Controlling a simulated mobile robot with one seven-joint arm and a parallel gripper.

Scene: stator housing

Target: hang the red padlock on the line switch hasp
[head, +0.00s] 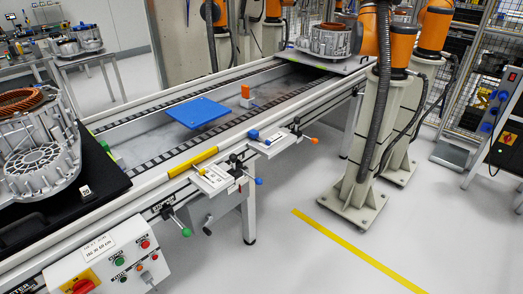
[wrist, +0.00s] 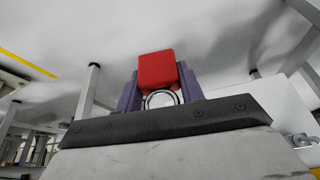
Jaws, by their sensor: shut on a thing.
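The red padlock (wrist: 157,68) is in the wrist view, between the two purple-grey fingers of my gripper (wrist: 159,84), which is shut on it. Its red body points away from the wrist, and its round silver shackle shows on the near side. My gripper and the padlock do not show in the head view. There, a control box (head: 105,262) at the lower left carries a red-and-yellow rotary switch (head: 82,287), partly cut off by the frame's bottom edge. A small grey metal part (head: 148,279) sits to its right; I cannot tell whether it is the hasp.
A conveyor (head: 150,150) with a blue plate (head: 198,112) runs behind the box. Coloured knobs and small brackets (head: 212,179) stick out along its front side. In the wrist view, table legs (wrist: 88,90) stand at the left.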

